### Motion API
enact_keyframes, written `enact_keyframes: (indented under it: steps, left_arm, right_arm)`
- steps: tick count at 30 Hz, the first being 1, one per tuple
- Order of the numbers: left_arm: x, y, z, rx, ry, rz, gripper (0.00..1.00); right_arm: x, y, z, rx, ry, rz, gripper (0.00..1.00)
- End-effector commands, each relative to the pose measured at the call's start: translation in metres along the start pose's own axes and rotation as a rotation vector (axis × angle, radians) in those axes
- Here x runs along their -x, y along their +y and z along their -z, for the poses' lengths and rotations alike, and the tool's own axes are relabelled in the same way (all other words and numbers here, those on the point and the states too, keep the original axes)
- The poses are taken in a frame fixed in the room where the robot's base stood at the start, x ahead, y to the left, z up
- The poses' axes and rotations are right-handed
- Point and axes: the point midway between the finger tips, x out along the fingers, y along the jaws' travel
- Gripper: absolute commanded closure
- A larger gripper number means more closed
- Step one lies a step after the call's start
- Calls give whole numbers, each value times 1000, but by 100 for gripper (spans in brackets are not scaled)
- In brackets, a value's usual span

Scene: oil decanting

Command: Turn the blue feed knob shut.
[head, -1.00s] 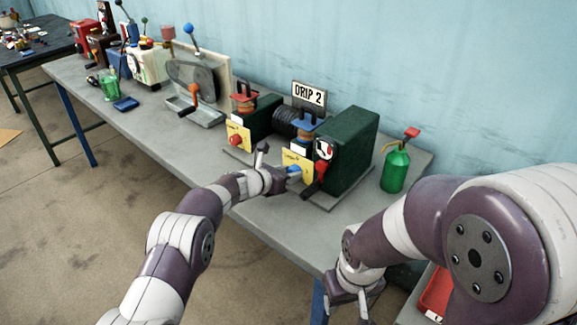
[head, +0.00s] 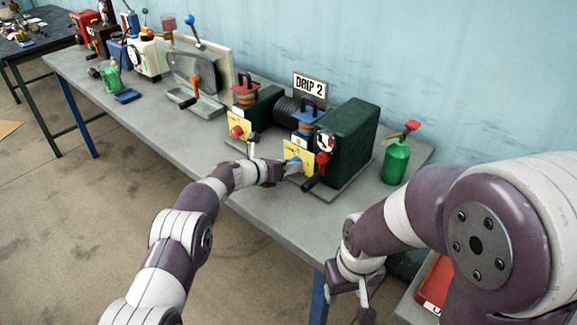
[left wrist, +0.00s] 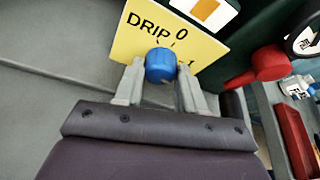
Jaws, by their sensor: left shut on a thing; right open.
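The blue feed knob (left wrist: 160,65) sits on a yellow plate (left wrist: 195,45) lettered "DRIP", with a "0" mark at its upper right. The plate is on the front of the dark green machine (head: 347,140) under the "DRIP 2" sign. In the left wrist view, my left gripper (left wrist: 160,88) has one finger on each side of the knob and is shut on it. In the head view, my left gripper (head: 282,168) is at the plate and partly covers the knob. My right gripper (head: 355,300) is open, low by the table's front edge, away from the machine.
A green oil can (head: 396,160) stands further right. A second unit with a red knob (head: 236,131) is on the left. The front tabletop (head: 200,152) is clear.

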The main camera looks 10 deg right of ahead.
Motion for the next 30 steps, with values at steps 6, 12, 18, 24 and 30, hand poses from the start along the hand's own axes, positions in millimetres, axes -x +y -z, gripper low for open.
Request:
enact_keyframes:
  steps: [6,12,18,24,30]
  left_arm:
    - [0,0,-1,-1,-1,-1,35]
    - [0,0,0,-1,-1,-1,35]
    - [13,1,-2,0,-1,-1,35]
    - [59,1,-1,0,-3,-3,35]
    - [108,1,0,0,-2,-3,35]
  right_arm:
    - [0,0,0,0,0,0,47]
    - [0,0,0,0,0,0,47]
    - [-1,0,0,0,0,0,47]
    - [-7,0,-1,0,0,0,47]
    - [-12,0,-1,0,0,0,47]
